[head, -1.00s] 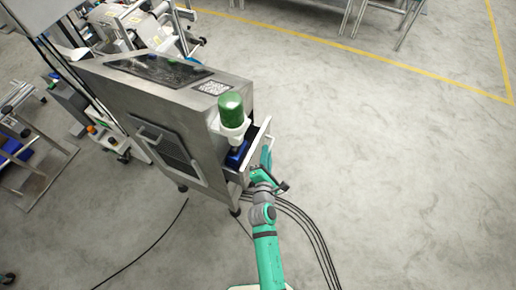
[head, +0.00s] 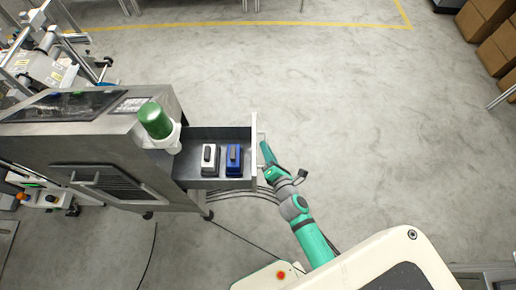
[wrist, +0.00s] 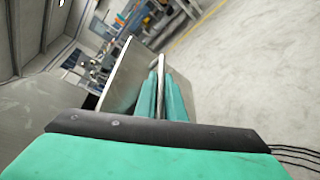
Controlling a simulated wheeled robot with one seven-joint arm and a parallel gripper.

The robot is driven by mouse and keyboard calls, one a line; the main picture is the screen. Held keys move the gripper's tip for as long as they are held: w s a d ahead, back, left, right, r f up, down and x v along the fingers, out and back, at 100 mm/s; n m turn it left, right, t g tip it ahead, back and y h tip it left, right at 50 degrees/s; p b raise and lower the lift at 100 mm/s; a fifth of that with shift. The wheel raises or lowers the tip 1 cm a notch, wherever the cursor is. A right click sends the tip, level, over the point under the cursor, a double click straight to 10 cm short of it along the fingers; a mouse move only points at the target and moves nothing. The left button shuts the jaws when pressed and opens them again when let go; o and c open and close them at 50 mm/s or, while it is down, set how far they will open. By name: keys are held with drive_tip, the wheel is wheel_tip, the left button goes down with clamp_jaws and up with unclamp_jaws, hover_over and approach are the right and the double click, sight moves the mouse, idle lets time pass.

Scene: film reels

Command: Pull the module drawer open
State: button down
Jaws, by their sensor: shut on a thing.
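The module drawer (head: 190,138) sticks well out of the right side of the grey metal cabinet (head: 60,142). Its dark floor holds a white module (head: 208,163) and a blue module (head: 234,161), both with black tops. My gripper (head: 263,147) is at the outer side of the drawer's front panel (head: 254,165). In the wrist view my teal fingers (wrist: 160,92) are shut around the bar handle (wrist: 161,70), beside the metal front panel (wrist: 127,72). The head view shows little of the handle.
A green-topped cylinder (head: 155,120) on a white mount stands by the cabinet's right edge, next to the drawer. Black cables (head: 235,196) lie on the floor below the drawer. Cardboard boxes (head: 490,30) stand at the far right. The floor to the right of the drawer is clear.

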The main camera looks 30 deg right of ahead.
drive_tip(key=shift+s+d+f, duration=0.1)
drive_tip(key=shift+f, duration=0.05)
drive_tip(key=c, duration=2.1)
unclamp_jaws()
drive_tip(key=shift+s, duration=0.1)
drive_tip(key=v, duration=1)
drive_tip(key=shift+s, duration=0.3)
